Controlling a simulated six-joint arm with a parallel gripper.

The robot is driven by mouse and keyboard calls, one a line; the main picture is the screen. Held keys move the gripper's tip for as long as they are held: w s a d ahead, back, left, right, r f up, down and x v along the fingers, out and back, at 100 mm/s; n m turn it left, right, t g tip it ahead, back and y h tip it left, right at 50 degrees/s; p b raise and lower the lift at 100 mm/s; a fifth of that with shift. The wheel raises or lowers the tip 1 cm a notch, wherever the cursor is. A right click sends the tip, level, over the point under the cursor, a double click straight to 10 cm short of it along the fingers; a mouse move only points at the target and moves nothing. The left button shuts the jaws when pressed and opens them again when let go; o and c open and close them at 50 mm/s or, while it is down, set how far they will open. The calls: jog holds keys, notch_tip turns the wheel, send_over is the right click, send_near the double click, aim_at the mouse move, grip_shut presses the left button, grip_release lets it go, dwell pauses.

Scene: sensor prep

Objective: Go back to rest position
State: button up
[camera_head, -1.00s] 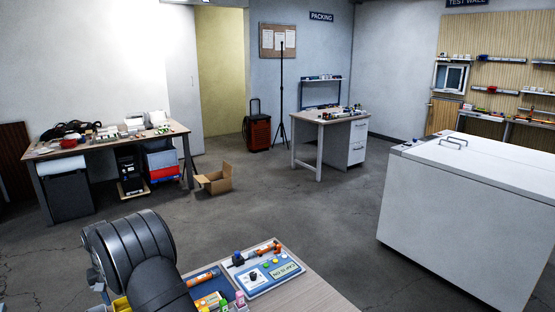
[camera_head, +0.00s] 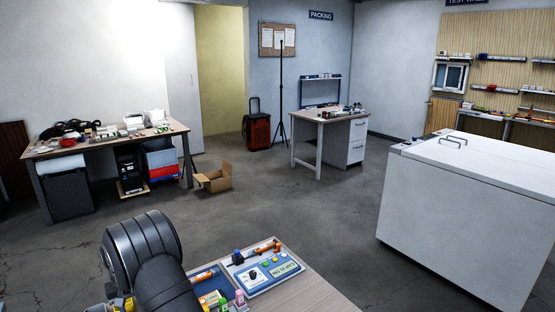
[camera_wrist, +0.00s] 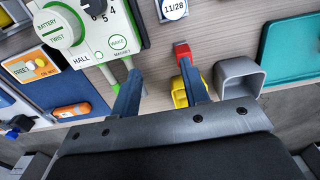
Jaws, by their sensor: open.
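My gripper (camera_wrist: 158,78) is open in the wrist view, with two blue fingers apart over the wooden bench (camera_wrist: 150,60) and nothing held between them. A white device marked HALL (camera_wrist: 105,35), with a battery knob and a WAKE button, lies up and left of the fingers. A red and yellow piece (camera_wrist: 182,52) lies close by the right finger, partly hidden by it; I cannot tell whether they touch. In the head view my dark arm bends over the bench, and the fingers are hidden there.
A grey square holder (camera_wrist: 240,75) and a teal tray (camera_wrist: 293,55) stand right of the fingers. A blue tray (camera_wrist: 70,92) with an orange item lies left. In the head view, a blue panel (camera_head: 268,283) sits on the bench, whose right end (camera_head: 315,295) is bare.

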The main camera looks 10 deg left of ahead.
jog(key=w+d+r+m, duration=0.1)
jog(key=w+d, duration=0.4)
jog(key=d, duration=0.4)
jog(key=w+d+r+m, duration=0.15)
jog(key=w+d, duration=0.25)
jog(key=d, duration=0.5)
jog(key=w+d+r+m, duration=0.1)
jog(key=w+d+r, duration=0.1)
jog(key=w+d, duration=0.5)
jog(key=s+d+f+m, duration=0.1)
jog(key=d+f, duration=0.1)
jog(key=d, duration=0.7)
jog(key=s+d+f+m, duration=0.1)
jog(key=d+f, duration=0.1)
jog(key=d, duration=0.8)
jog(key=s+d+f+m, duration=0.1)
jog(key=d+f+m, duration=0.1)
jog(key=d, duration=0.7)
jog(key=shift+s+d, duration=0.15)
jog(key=shift+d, duration=0.15)
jog(key=shift+s+d+f, duration=0.15)
jog(key=shift+s+d, duration=0.05)
jog(key=shift+d, duration=0.2)
jog(key=shift+s+d+f, duration=0.1)
jog(key=shift+s+d, duration=0.05)
jog(key=shift+d, duration=0.25)
